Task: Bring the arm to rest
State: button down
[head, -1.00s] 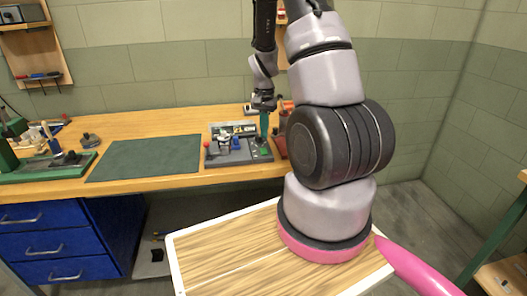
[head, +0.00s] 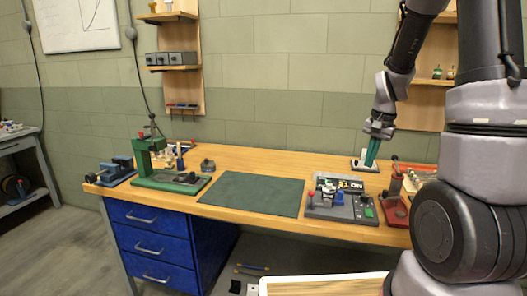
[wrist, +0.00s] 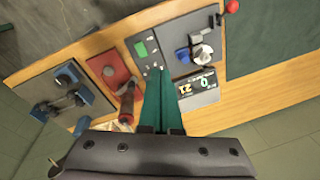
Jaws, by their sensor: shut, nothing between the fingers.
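My gripper (head: 372,152) hangs over the right part of the workbench, beside and above the grey test panel (head: 343,207). Its green fingers are together with nothing between them. In the wrist view the shut fingers (wrist: 162,105) point toward the panel (wrist: 165,42) and stand apart from it. The panel carries a lit display (wrist: 197,86), a green button (wrist: 141,49) and a red knob (wrist: 232,6). My arm rises at the right of the head view.
A dark green mat (head: 252,194) lies bare mid-bench. Left of it stand a green press (head: 170,180) and a blue vise (head: 117,170). A red fixture (head: 395,205) stands right of the panel. Wall shelves (head: 172,68) hang behind. The air above the mat is clear.

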jog(key=s+a+r+n+t, duration=0.1)
jog(key=s+a+r, duration=0.2)
jog(key=s+r, duration=0.3)
jog(key=s+a+r+n+t+y, duration=0.1)
jog(key=s+a+r+t, duration=0.1)
jog(key=s+r, duration=0.4)
jog(key=s+a+r+n+t, duration=0.2)
jog(key=s+a+r, duration=0.2)
jog(key=r, duration=0.6)
jog(key=s, duration=0.2)
jog(key=shift+s+a, duration=0.3)
jog(key=shift+s, duration=0.05)
